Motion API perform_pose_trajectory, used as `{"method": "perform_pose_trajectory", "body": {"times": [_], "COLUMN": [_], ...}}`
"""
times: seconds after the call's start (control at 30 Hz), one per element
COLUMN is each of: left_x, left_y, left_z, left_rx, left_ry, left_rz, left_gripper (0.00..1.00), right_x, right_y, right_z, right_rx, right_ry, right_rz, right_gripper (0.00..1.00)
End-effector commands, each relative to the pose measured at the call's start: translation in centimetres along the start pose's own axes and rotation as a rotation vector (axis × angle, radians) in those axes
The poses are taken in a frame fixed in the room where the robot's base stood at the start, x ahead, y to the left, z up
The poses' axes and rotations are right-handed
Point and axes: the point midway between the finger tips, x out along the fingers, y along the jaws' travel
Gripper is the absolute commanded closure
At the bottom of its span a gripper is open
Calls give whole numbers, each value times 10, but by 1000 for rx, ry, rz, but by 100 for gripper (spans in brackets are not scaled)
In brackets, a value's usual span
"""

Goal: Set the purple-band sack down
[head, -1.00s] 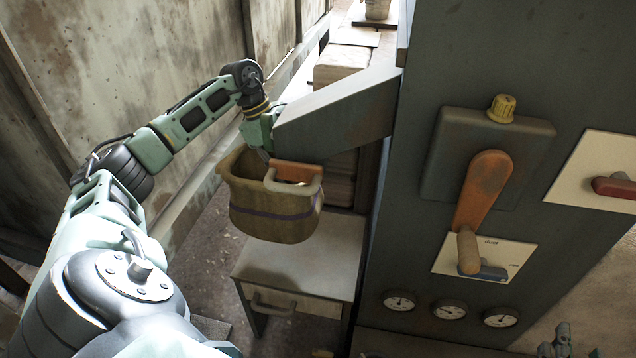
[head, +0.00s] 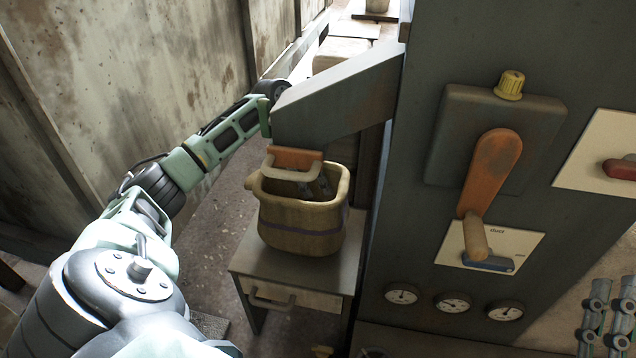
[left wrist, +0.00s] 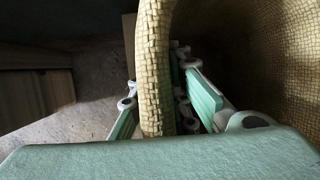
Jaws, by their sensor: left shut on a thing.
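The purple-band sack (head: 300,228) is a tan woven bag with an open top and a faint purple stripe. In the head view it hangs upright over a small grey table (head: 258,262); I cannot tell whether its base touches the top. My left gripper (head: 320,187) reaches down behind a grey chute, with dark fingers showing at the sack's mouth. In the left wrist view the sack's rim (left wrist: 155,70) lies between the fingers, which are shut on it.
A dark cabinet (head: 400,240) with gauges, an orange lever (head: 492,170) and a yellow knob (head: 510,85) stands to the right. A stained wall (head: 120,90) runs along the left.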

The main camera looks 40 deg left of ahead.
Motion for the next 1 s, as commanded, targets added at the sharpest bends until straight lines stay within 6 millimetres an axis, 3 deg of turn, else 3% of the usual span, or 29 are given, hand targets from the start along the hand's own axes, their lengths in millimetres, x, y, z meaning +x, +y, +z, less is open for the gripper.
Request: {"method": "perform_pose_trajectory", "body": {"times": [0.2,0.4,0.43,0.63,1.0], "left_x": [7,7,8,8,4], "left_y": [0,0,0,0,0], "left_z": [2,2,1,2,2], "left_rx": [1,1,1,1,1], "left_ry": [-2,-1,0,-1,-1], "left_rz": [0,0,0,-1,1], "left_gripper": [100,100,82,65,64], "right_x": [-2,-2,-2,-2,-1], "right_y": [-2,-3,-3,-2,-2], "right_z": [-23,-25,-24,-24,-24], "right_rx": [5,5,5,5,5], "right_ry": [120,125,124,123,118], "right_rz": [-5,-5,-5,-5,-5], "right_gripper": [60,60,60,60,60]}}
